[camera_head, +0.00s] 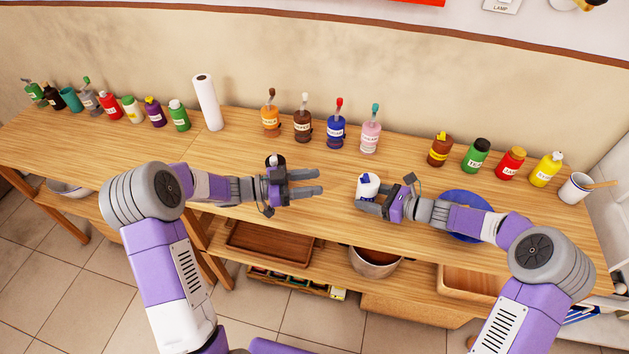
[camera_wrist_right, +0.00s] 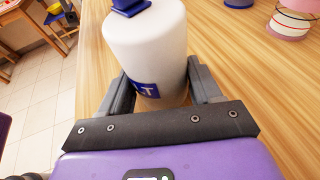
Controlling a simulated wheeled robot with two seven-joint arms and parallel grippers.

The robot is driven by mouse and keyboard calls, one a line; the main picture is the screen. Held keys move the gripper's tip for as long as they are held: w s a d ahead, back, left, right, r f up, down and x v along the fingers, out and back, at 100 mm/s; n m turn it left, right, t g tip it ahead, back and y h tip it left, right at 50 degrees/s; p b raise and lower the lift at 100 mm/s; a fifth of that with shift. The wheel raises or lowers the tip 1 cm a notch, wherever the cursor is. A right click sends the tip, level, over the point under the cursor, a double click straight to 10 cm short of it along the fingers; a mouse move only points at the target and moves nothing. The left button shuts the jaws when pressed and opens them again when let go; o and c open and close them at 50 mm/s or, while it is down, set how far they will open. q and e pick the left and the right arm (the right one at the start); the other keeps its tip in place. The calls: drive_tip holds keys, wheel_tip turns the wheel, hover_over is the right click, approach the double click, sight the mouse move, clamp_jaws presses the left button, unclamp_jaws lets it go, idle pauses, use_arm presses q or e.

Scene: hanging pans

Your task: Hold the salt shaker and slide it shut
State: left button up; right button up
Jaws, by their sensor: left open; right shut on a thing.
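The salt shaker (camera_head: 368,184) is a white cylinder with a blue label and a small blue slider piece on top. In the right wrist view the shaker (camera_wrist_right: 146,50) stands upright between the two fingers of my right gripper (camera_wrist_right: 155,88). My right gripper (camera_head: 371,205) is shut on its body at the front part of the table. The blue piece (camera_wrist_right: 131,6) on its top is partly cut off by the frame edge, so I cannot tell its full position. My left gripper (camera_head: 305,183) is open and empty, to the left of the shaker, fingers pointing toward it.
The wooden table (camera_head: 240,145) carries several bottles along the back. A blue plate (camera_head: 462,200) lies behind my right forearm. A paper towel roll (camera_head: 207,103) stands at the back left. The tabletop between the grippers is clear.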

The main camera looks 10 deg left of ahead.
drive_tip(key=o, duration=0.9)
